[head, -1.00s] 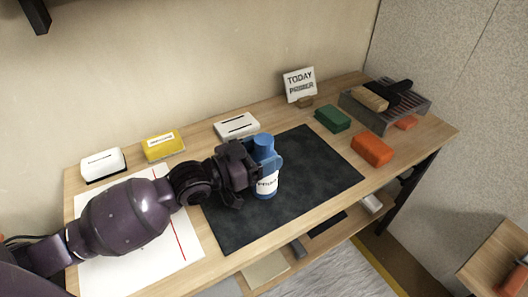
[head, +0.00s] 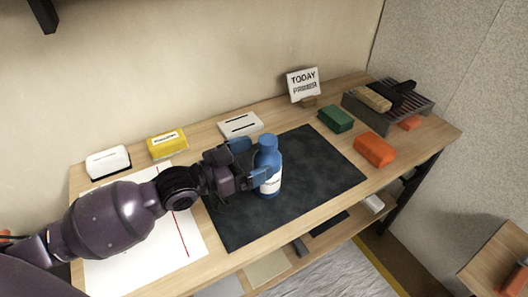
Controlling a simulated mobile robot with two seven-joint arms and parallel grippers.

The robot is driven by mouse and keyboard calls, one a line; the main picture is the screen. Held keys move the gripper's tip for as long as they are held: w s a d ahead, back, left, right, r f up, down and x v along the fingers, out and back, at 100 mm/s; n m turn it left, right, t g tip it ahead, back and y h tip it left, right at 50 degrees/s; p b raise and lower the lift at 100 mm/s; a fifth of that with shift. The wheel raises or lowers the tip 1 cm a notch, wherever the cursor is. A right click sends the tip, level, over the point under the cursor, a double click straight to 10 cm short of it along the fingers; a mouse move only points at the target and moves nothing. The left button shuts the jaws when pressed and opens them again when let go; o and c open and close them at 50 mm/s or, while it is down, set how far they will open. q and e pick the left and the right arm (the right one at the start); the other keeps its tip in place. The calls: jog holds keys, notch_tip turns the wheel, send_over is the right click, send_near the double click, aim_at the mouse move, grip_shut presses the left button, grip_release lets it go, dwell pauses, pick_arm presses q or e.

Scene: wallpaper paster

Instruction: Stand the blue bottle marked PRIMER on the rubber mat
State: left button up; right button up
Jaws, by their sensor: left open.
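The blue bottle (head: 267,166) with a white label stands upright on the dark rubber mat (head: 315,180), near the mat's left part. The label's print is too small to read fully now. My left gripper (head: 250,163) is open just left of the bottle, with blue fingertips apart. One fingertip shows behind the bottle's left side and the other in front at its left; whether either touches it I cannot tell. My right gripper does not show.
On the wooden table (head: 225,260) stand a yellow box (head: 167,145), white boxes (head: 240,124), a green block (head: 335,119), an orange block (head: 374,150) and a rack (head: 407,105). A "TODAY" sign (head: 303,84) stands at the back. A white sheet (head: 150,245) lies left. The mat's right part is clear.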

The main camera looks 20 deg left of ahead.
pick_arm(q)
jog(key=v, duration=0.8)
jog(key=shift+s+p, duration=0.2)
jog(key=shift+p, duration=0.2)
